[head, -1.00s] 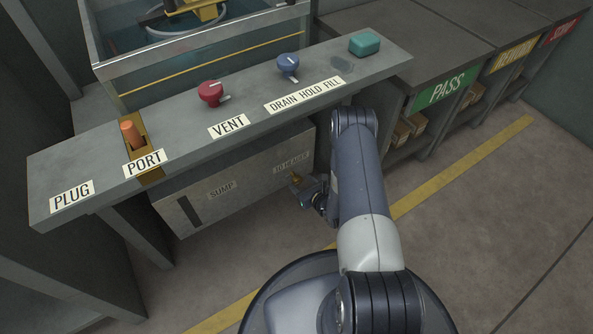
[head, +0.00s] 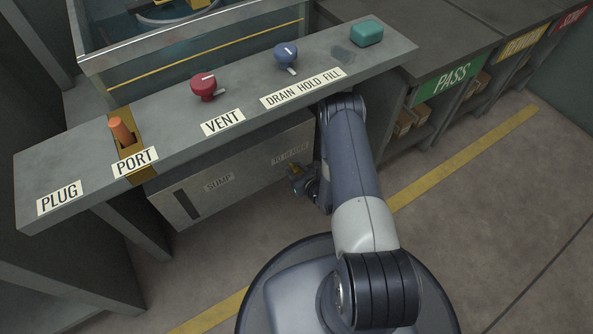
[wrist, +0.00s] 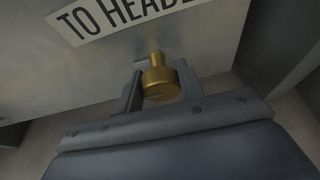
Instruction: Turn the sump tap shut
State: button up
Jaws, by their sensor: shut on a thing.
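The sump tap is a small brass knob (wrist: 160,82) on the front of the grey sump tank (head: 235,175), below the "TO HEADER" label (wrist: 105,18). In the wrist view my gripper (wrist: 158,88) has one finger on each side of the knob and is shut on it. In the head view my gripper (head: 305,187) is at the lower right of the tank front, under the bench. The knob is mostly hidden there by my gripper.
Above the tank runs a grey bench with an orange plug (head: 121,132) in the port, a red vent knob (head: 206,87), a blue knob (head: 286,55) and a teal block (head: 367,33). Shelves marked PASS (head: 448,78) stand at the right. Floor in front is clear.

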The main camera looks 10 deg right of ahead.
jog(key=shift+c, duration=1.4)
jog(key=shift+b, duration=0.3)
jog(key=shift+d+f+m+y+b, duration=0.1)
jog(key=shift+f+m+y+b, duration=0.05)
jog(key=shift+m+y+b, duration=0.8)
jog(key=m+y+b, duration=0.1)
jog(key=m+y, duration=0.1)
jog(key=m, duration=0.1)
jog(key=shift+m+g, duration=0.3)
jog(key=shift+m, duration=0.05)
jog(key=m+y, duration=0.2)
jog(key=m, duration=0.2)
jog(key=shift+d, duration=0.1)
jog(key=shift+w+m+t+y, duration=0.1)
jog(key=shift+m+t+y, duration=0.7)
jog(key=shift+m, duration=1.1)
